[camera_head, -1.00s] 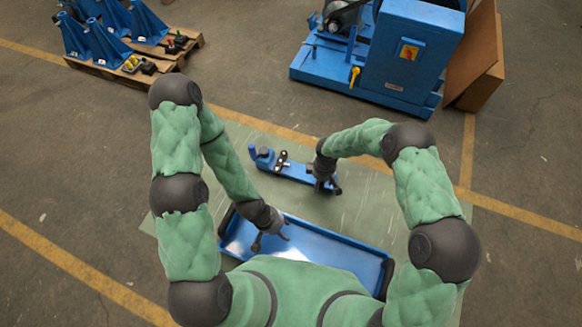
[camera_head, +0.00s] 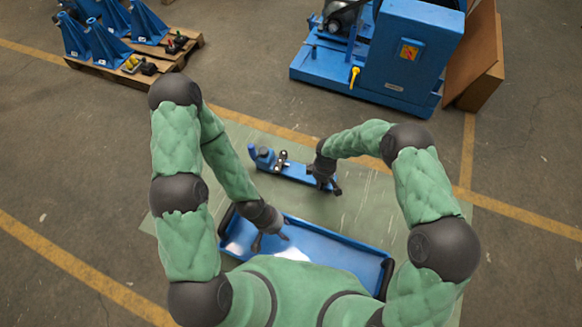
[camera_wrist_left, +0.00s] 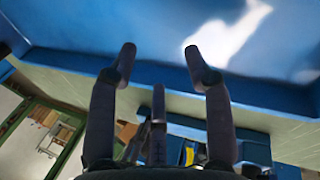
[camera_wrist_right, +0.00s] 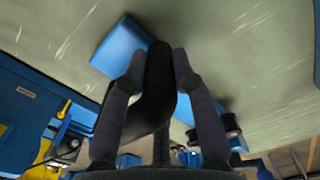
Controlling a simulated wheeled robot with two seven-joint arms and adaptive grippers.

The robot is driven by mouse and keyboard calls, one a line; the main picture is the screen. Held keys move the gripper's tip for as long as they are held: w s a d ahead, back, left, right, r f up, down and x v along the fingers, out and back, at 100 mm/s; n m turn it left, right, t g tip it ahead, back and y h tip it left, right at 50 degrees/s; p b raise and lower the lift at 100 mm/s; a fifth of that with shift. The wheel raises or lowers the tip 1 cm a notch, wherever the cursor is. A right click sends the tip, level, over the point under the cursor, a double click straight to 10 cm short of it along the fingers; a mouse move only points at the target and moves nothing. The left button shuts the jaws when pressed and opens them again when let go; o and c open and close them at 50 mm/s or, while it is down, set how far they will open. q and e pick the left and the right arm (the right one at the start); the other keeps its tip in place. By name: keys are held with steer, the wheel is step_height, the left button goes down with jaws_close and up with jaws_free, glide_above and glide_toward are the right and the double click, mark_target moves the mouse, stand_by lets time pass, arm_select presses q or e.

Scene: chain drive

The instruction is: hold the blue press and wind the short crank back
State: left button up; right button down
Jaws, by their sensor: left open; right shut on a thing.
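The blue press (camera_head: 297,171) lies on the green mat, with an upright blue part at its left end and small dark and metal parts near it. My right gripper (camera_head: 332,186) is at the press's right end. In the right wrist view my right gripper (camera_wrist_right: 158,62) is shut on a black bent bar (camera_wrist_right: 155,92), which looks like the short crank. A blue end of the press (camera_wrist_right: 121,44) shows beside it. My left gripper (camera_head: 272,243) is open and empty over the blue tray; its spread fingers also show in the left wrist view (camera_wrist_left: 160,65). Neither touches the other.
The blue tray (camera_head: 345,262) lies close to my body, looking empty. The green mat (camera_head: 220,133) is clear around the press. A large blue machine (camera_head: 405,60) stands beyond at the back right. A pallet (camera_head: 170,57) with blue stands is at the back left.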

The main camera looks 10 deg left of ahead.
arm_select(q)
steer(key=w+m, duration=0.2)
steer(key=w+r+m, duration=0.1)
steer(key=w+m, duration=0.1)
steer(key=m, duration=0.1)
steer(key=w+a+m, duration=0.1)
steer(key=w+m, duration=0.2)
steer(key=shift+a+r, duration=0.1)
steer(key=shift+r, duration=0.2)
steer(key=w+a+r+m, duration=0.4)
steer(key=w+m, duration=0.4)
steer(key=m, duration=0.2)
steer(key=m+y, duration=0.4)
steer(key=m, duration=1.2)
glide_toward(252, 152)
steer(key=shift+w+a+f, duration=0.15)
steer(key=shift+w+f, duration=0.05)
steer(key=shift+w, duration=0.5)
steer(key=shift+a+f, duration=0.1)
steer(key=shift+f, duration=0.35)
step_height(252, 152, down, 11)
steer(key=shift+r, duration=0.1)
jaws_close()
